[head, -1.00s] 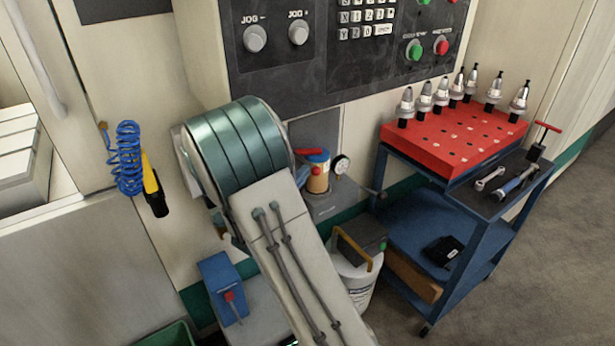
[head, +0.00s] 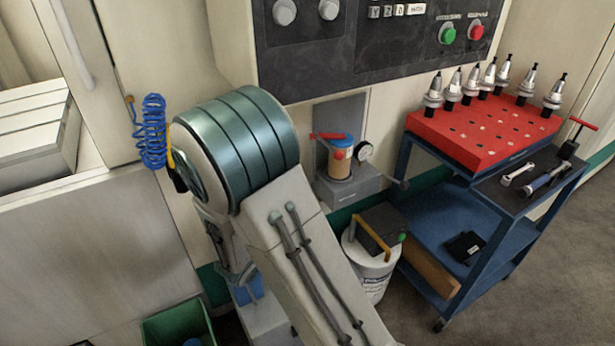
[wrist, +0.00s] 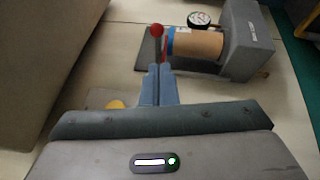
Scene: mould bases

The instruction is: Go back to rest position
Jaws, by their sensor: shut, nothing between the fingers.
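My gripper (wrist: 158,84) shows in the wrist view with its two blue-grey fingers together and nothing between them. Beyond its tips are a red ball knob (wrist: 157,30) and a tan cylinder with a blue band (wrist: 195,44), mounted on a grey block (wrist: 252,40). A gap between tips and knob is hard to judge. In the head view my arm is bent in front of the machine, and its pale link and teal-banded joint cover part of the scene. The fingertips cannot be made out there.
The machine's control panel (head: 375,40) is above my arm. A blue cart (head: 440,222) with a red tool-holder tray (head: 480,135) stands at right. A white bucket (head: 370,275) is beside my arm, a green bin (head: 180,322) below left. A blue coiled hose (head: 152,132) hangs at left.

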